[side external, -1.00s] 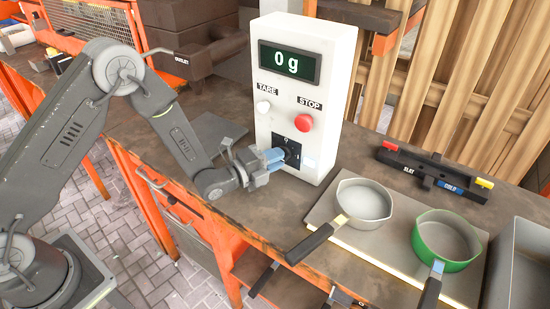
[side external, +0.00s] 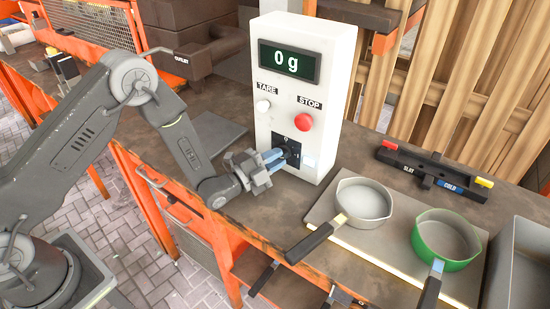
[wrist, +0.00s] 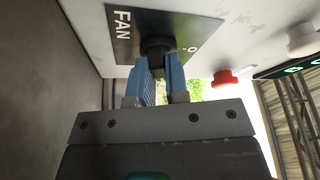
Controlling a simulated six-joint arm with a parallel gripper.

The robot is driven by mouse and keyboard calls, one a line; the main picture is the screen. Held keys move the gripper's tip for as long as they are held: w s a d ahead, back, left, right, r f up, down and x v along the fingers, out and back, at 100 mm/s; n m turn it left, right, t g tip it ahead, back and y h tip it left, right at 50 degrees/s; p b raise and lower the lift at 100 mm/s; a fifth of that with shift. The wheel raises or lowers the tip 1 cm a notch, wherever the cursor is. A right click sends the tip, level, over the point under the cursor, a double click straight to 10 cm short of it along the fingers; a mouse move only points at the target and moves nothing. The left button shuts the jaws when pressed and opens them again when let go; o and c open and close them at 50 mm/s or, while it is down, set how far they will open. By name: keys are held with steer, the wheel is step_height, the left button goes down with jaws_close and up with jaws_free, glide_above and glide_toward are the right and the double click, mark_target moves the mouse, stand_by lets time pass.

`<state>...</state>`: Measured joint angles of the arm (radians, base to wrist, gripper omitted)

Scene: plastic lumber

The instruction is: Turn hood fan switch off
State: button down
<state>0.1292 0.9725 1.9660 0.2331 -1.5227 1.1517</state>
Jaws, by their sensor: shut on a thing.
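The fan switch is a black rotary knob (wrist: 157,47) on a dark plate (wrist: 125,30) marked FAN in the wrist view. In the side external view the plate (side external: 279,143) is low on the front of a white control box (side external: 262,120). My gripper (side external: 280,155) reaches the knob from the left, and its blue fingers (wrist: 157,65) are shut on the knob from both sides. The plate has a 0 mark near the knob. The knob's exact setting is hard to tell because the fingers cover part of it.
The box also has a display (side external: 289,62) reading 0 g, a white TARE button (side external: 263,106) and a red STOP button (side external: 303,122). A grey pan (side external: 364,203) and a green pan (side external: 446,240) stand on a board to the right. A black labelled bar (side external: 432,172) lies behind them.

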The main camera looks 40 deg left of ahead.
steer(key=c, duration=1.1)
jaws_free()
steer(key=shift+s, duration=0.1)
steer(key=shift+s+a+f, duration=0.1)
steer(key=shift+s+a, duration=0.05)
steer(key=shift+s, duration=0.15)
steer(key=shift+s+a+r, duration=0.1)
steer(key=shift+s+a, duration=0.15)
steer(key=shift+s, duration=0.25)
steer(key=shift+s+a+r, duration=0.1)
steer(key=shift+s+a, duration=0.1)
steer(key=shift+s, duration=0.3)
steer(key=shift+r, duration=3.15)
steer(key=shift+d, duration=0.1)
